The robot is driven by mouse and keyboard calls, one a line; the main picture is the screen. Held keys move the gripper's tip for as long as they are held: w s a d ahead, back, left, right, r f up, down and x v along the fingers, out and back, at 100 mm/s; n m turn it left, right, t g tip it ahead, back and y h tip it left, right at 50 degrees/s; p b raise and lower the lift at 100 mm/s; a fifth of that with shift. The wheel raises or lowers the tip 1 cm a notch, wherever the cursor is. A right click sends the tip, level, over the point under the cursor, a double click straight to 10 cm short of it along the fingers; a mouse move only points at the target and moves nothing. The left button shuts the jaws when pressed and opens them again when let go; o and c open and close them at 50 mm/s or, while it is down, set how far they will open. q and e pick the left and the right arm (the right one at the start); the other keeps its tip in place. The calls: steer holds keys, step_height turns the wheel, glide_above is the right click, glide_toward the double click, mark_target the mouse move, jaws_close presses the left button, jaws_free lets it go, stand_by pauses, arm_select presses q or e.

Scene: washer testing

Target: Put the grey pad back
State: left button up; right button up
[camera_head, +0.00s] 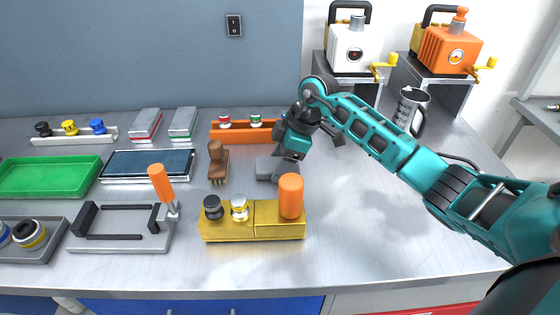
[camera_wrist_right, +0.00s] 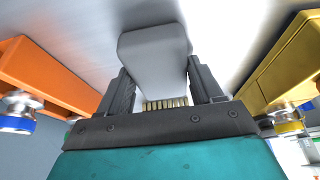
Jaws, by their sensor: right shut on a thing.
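My right gripper (camera_head: 284,157) reaches down from the right behind the yellow block. It is shut on a grey pad (camera_head: 264,169), which shows low between the orange rack and the yellow block. In the right wrist view the grey pad (camera_wrist_right: 154,52) sticks out between the two dark fingers (camera_wrist_right: 160,88). A strip of tan bristles (camera_wrist_right: 165,104) shows at its lower edge; I cannot tell what it belongs to. I cannot tell whether the pad touches the table. My left gripper is not in view.
A brown brush (camera_head: 216,157) stands just left of the pad. The orange rack (camera_head: 228,135) is behind, the yellow block (camera_head: 254,228) in front. Two grey blocks, red-edged (camera_head: 146,121) and green-edged (camera_head: 184,121), lie back left. The table (camera_head: 350,240) is clear at right.

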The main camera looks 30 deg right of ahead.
steer(key=o, duration=0.9)
steer(key=shift+o, duration=0.2)
steer(key=v, duration=1.2)
steer(key=shift+r+p, duration=0.15)
steer(key=shift+p, duration=0.25)
